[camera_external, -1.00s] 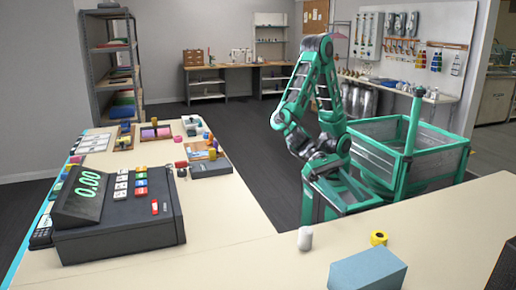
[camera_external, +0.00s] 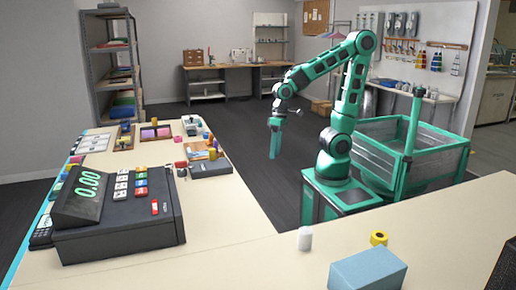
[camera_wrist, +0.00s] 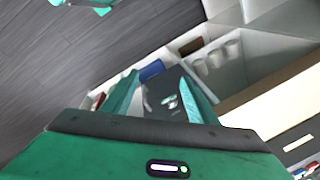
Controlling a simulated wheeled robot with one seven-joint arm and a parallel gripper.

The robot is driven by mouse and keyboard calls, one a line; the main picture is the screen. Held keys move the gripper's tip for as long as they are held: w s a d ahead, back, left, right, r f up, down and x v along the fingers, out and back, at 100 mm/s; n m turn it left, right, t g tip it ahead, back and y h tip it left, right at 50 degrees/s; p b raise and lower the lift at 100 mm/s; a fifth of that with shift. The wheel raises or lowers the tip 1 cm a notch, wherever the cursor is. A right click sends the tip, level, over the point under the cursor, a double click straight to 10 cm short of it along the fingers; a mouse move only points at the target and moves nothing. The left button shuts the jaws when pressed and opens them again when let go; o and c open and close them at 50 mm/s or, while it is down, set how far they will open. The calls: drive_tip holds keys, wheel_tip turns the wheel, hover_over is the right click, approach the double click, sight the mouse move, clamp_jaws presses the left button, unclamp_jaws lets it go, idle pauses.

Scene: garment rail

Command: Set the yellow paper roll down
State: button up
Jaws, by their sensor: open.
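The yellow paper roll (camera_external: 379,238) rests on the front counter, behind the blue-grey box in the external view. Its dark round centre shows on top. My gripper (camera_external: 275,155) hangs pointing down over the floor, right of the left counter and well away from the roll. In the wrist view my gripper (camera_wrist: 165,88) shows its two green fingers apart, and I see nothing held between them. The yellow roll cannot be made out in the wrist view.
A white roll (camera_external: 304,238) stands left of the yellow one. A blue-grey box (camera_external: 367,272) lies in front of them. A cash register (camera_external: 119,210) and several small trays occupy the left counter. The front counter (camera_external: 450,215) is mostly clear behind the rolls.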

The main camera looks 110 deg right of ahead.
drive_tip(key=s+d+r+n+g+h, duration=0.1)
drive_tip(key=s+d, duration=0.8)
drive_tip(key=s, duration=0.4)
drive_tip(key=shift+s+d+g, duration=0.3)
drive_tip(key=shift+d+g, duration=0.05)
drive_tip(key=shift+g, duration=0.05)
